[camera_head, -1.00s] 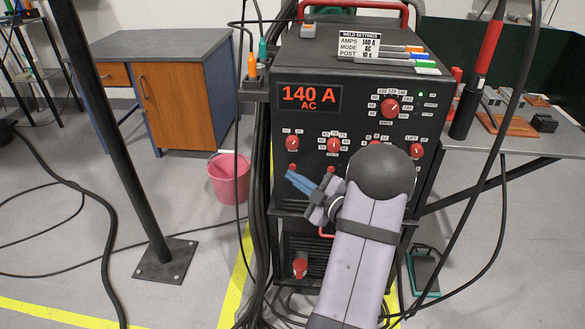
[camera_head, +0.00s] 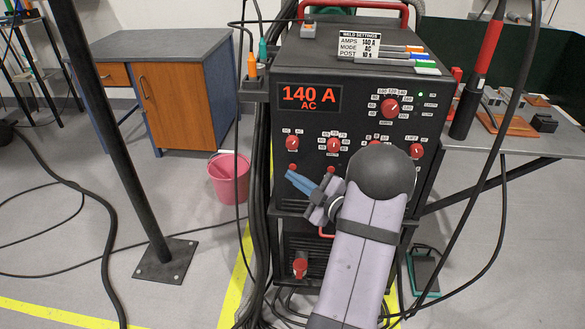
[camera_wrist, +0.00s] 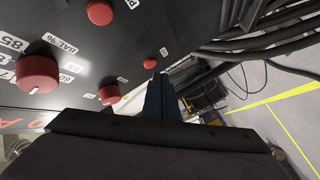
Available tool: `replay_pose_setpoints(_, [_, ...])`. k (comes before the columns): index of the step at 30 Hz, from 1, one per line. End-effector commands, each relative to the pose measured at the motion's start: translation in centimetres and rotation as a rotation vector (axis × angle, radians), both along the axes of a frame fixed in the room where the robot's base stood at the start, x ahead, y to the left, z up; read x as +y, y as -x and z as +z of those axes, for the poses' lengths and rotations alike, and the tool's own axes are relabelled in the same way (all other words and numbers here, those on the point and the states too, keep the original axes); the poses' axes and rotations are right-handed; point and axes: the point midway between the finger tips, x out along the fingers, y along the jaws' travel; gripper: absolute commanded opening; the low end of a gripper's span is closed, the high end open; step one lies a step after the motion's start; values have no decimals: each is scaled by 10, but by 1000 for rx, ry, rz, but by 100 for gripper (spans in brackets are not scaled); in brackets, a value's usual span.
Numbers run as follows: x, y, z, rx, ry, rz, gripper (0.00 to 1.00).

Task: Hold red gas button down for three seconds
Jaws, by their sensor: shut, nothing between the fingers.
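The black welder front (camera_head: 350,110) carries small red buttons below its row of knobs. One small red button (camera_head: 292,167) sits at the lower left, and a second (camera_head: 331,169) is to its right. Their labels are too small to read, so I cannot tell which is gas. My gripper (camera_head: 290,176) has its blue fingers shut and empty, tips just below the left button. In the wrist view a small red button (camera_wrist: 150,64) shows right by the fingertips (camera_wrist: 160,78). I cannot tell whether the tips touch it or whether it is pressed.
Red knobs (camera_head: 334,145) sit above the buttons, and a display (camera_head: 308,97) reads 140 A AC. Cables (camera_head: 258,200) hang along the welder's left side. A pink bucket (camera_head: 229,180) stands on the floor to the left. A side table (camera_head: 490,145) is at right.

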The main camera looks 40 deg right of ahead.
Motion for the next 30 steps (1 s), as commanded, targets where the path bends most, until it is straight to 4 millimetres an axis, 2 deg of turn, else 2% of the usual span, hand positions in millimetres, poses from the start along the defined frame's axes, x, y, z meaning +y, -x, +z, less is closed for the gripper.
replay_pose_setpoints(30, [-7, -7, 0, 0, 0, 0, 0])
